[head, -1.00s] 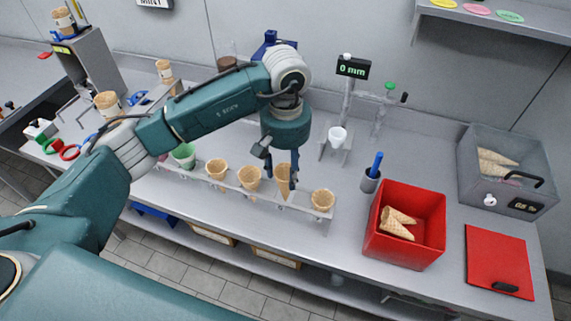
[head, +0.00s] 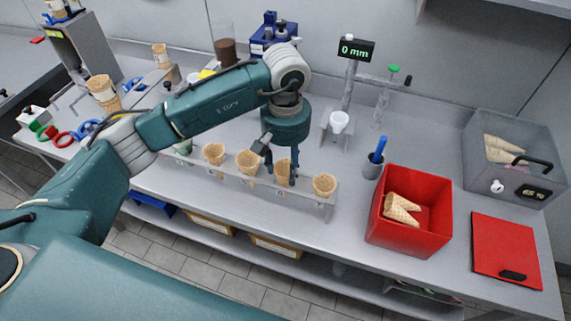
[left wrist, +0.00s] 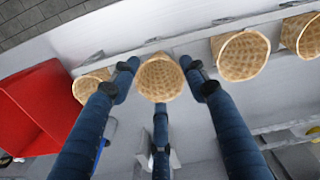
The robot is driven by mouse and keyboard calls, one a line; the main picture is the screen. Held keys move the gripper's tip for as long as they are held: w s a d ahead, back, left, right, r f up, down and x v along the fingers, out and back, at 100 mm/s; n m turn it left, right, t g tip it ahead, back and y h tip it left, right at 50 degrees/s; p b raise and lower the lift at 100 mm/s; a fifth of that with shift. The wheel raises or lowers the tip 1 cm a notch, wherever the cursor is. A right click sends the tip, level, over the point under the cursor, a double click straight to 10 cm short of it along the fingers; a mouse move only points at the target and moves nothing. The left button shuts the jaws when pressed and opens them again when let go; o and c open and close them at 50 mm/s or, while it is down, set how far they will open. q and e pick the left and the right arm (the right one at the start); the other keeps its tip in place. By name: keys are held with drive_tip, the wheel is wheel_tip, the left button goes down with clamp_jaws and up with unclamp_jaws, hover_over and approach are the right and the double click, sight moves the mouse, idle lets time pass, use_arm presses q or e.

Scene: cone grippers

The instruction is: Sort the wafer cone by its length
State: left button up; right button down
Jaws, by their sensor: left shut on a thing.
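My left gripper (head: 283,182) is shut on a wafer cone (head: 284,166) in the metal rack (head: 250,187) on the bench. In the left wrist view the held cone (left wrist: 160,78) sits mouth towards the camera between the blue fingers. Other wafer cones stand in the rack: one to the right (head: 324,184), one just left (head: 248,161) and one further left (head: 214,153). The length gauge (head: 356,50) reads 0 mm, and its white cup (head: 339,122) looks empty. My right gripper is not in view.
A red bin (head: 435,245) holds a few cones (head: 401,209). A grey see-through box (head: 540,195) with cones stands at the right, behind a red panel (head: 506,250). A holder with a blue handle (head: 378,150) stands left of the bin. The bench between rack and gauge is clear.

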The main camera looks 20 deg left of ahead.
use_arm(q)
drive_tip(key=o, duration=0.8)
drive_tip(key=shift+r, duration=0.1)
wheel_tip(320, 180, up, 12)
drive_tip(key=shift+f, duration=0.1)
idle(0.6)
